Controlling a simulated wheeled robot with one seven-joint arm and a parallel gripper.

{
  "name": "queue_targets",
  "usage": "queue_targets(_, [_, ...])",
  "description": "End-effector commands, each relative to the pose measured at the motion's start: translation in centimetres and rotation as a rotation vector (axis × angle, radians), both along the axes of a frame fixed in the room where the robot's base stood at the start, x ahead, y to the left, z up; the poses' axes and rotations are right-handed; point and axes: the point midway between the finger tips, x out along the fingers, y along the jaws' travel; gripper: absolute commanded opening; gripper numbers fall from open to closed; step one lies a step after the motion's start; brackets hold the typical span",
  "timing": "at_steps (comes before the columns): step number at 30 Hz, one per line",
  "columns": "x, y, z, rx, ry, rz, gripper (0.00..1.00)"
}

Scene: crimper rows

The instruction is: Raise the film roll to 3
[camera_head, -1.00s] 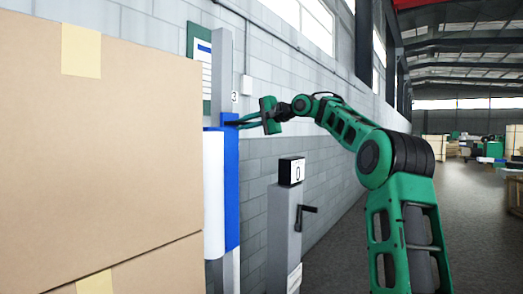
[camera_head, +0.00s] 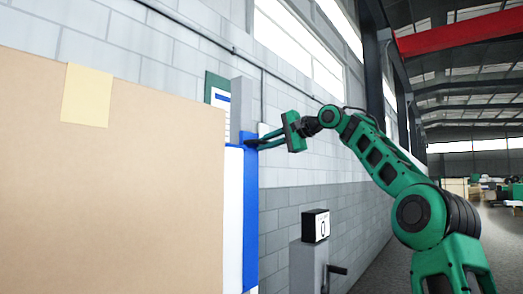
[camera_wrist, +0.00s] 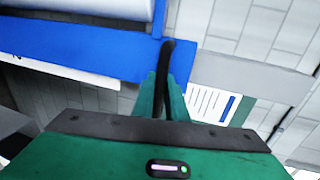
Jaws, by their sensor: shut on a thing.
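The film roll (camera_head: 233,200) is a white upright cylinder beside a blue carriage (camera_head: 250,215) on a grey mast (camera_head: 243,98). A cardboard box hides much of the roll. The roll also shows at the top left of the wrist view (camera_wrist: 95,7), next to the blue carriage (camera_wrist: 85,50). My gripper (camera_head: 262,142) is at the carriage's upper end. In the wrist view, my gripper (camera_wrist: 163,92) is shut on a black handle (camera_wrist: 166,60) that reaches out from the carriage. The 3 mark is not visible now.
A large cardboard box (camera_head: 130,190) fills the left foreground. A grey post (camera_head: 308,268) with a "0" display (camera_head: 315,225) and a crank handle (camera_head: 338,270) stands right of the mast. A green-framed notice (camera_head: 216,92) hangs on the block wall behind.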

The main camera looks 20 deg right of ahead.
Motion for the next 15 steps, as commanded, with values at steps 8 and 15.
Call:
queue_targets(8, [-0.19, 0.06, 0.61, 0.005, -0.014, 0.0, 0.31])
queue_targets(15, [-0.24, -0.15, 0.49, 0.004, -0.011, -0.002, 0.31])
